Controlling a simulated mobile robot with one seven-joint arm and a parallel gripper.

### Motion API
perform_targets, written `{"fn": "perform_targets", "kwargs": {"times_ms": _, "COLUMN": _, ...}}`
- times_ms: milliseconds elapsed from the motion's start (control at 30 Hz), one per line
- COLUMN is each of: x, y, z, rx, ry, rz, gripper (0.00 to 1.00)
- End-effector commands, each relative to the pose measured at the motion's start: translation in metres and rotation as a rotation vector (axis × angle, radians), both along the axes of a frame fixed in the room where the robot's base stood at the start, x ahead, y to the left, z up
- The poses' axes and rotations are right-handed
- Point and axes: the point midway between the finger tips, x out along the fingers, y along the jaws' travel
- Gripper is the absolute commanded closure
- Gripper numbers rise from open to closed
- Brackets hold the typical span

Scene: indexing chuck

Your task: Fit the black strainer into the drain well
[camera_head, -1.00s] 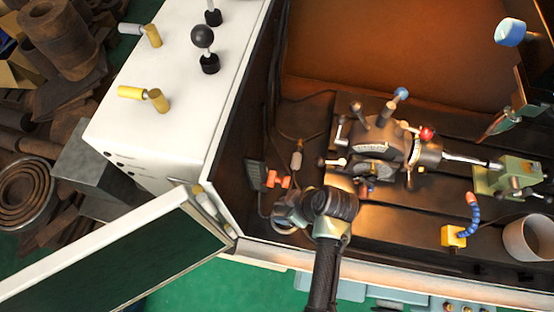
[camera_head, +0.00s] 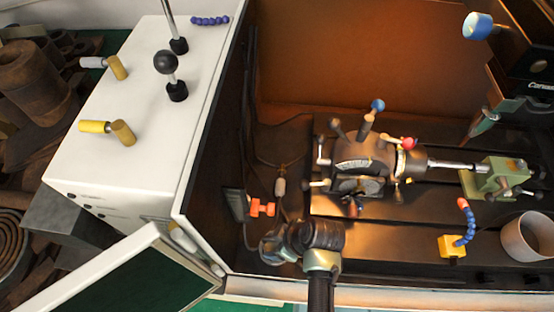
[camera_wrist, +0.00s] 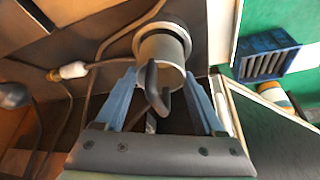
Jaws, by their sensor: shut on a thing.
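In the wrist view the two blue fingers of my gripper (camera_wrist: 161,74) stand on either side of a round, cup-like piece with a dark curved handle, which I take for the black strainer (camera_wrist: 156,88). Its wall looks grey in this light. A round metal rim around its far end looks like the drain well (camera_wrist: 178,28). I cannot tell how deep the strainer sits in it. In the head view my gripper (camera_head: 275,246) is low in the left front corner of the machine bed, and my wrist hides the strainer and the well.
The indexing chuck (camera_head: 362,162), with several levers, stands right of my arm. The white cabinet (camera_head: 125,140) and open door (camera_head: 120,270) bound the left.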

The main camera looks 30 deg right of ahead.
Motion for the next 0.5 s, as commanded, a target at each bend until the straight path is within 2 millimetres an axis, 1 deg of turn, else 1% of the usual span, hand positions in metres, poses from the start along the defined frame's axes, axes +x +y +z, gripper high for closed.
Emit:
{"fn": "perform_targets", "kwargs": {"times_ms": 33, "x": 0.000, "y": 0.000, "z": -0.005, "rx": 0.000, "ry": 0.000, "rz": 0.000, "gripper": 0.87}}
{"fn": "perform_targets", "kwargs": {"times_ms": 500, "x": 0.000, "y": 0.000, "z": -0.026, "rx": 0.000, "ry": -0.001, "rz": 0.000, "gripper": 0.87}}
